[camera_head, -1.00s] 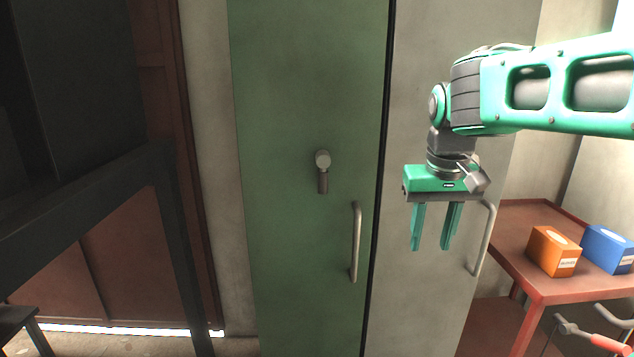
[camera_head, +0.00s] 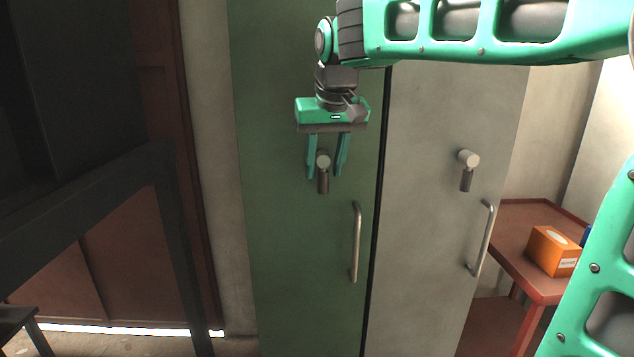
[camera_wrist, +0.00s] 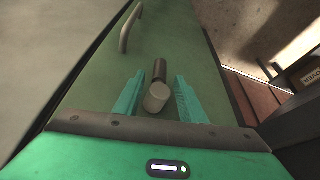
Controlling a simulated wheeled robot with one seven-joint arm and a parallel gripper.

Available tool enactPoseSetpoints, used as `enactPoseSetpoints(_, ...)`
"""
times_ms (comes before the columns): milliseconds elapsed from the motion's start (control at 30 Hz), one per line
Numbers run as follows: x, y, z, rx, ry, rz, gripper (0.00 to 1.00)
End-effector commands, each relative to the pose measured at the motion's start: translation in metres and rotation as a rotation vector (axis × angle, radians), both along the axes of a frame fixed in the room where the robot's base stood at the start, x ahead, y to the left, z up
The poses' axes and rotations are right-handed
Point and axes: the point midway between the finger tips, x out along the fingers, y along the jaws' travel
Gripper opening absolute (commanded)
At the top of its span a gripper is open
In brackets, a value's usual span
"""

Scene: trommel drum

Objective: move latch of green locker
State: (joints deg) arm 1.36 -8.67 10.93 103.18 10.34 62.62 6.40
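The green locker (camera_head: 290,260) stands upright in the middle of the head view with its door shut. Its latch (camera_head: 323,177) is a grey knob with a short arm hanging straight down. A bar handle (camera_head: 356,242) sits lower right of it on the same door. My gripper (camera_head: 325,177) is open, fingers pointing down, with one finger on each side of the latch. In the wrist view the latch (camera_wrist: 158,92) lies between the two spread fingers, with a gap visible on both sides. I cannot tell how deep the fingers reach relative to the latch.
A grey locker (camera_head: 430,270) adjoins on the right, with its own latch (camera_head: 467,168) and handle (camera_head: 482,238). A red table (camera_head: 515,250) with an orange box (camera_head: 552,252) stands further right. A dark frame (camera_head: 170,240) stands at the left.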

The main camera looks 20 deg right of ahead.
Motion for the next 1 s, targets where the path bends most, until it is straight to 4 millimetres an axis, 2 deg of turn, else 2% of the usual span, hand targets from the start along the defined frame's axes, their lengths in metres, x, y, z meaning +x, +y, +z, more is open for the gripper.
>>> enactPoseSetpoints(100, 0.006, -0.001, -0.018, 0.0, 0.002, -0.001, 0.37)
enactPoseSetpoints(300, 0.014, -0.002, -0.036, 0.0, 0.001, -0.001, 0.37)
enactPoseSetpoints(667, 0.016, -0.002, -0.04, 0.0, 0.0, 0.0, 0.37)
enactPoseSetpoints(767, 0.016, -0.002, -0.04, 0.0, 0.0, 0.0, 0.18)
enactPoseSetpoints(833, 0.016, -0.002, -0.04, 0.0, 0.0, 0.0, 0.01)
enactPoseSetpoints(900, 0.016, -0.002, -0.04, 0.0, 0.0, 0.0, 0.0)
enactPoseSetpoints(933, 0.016, 0.006, -0.04, -0.001, 0.0, 0.002, 0.0)
enactPoseSetpoints(1000, 0.016, 0.005, -0.04, 0.001, -0.001, 0.005, 0.0)
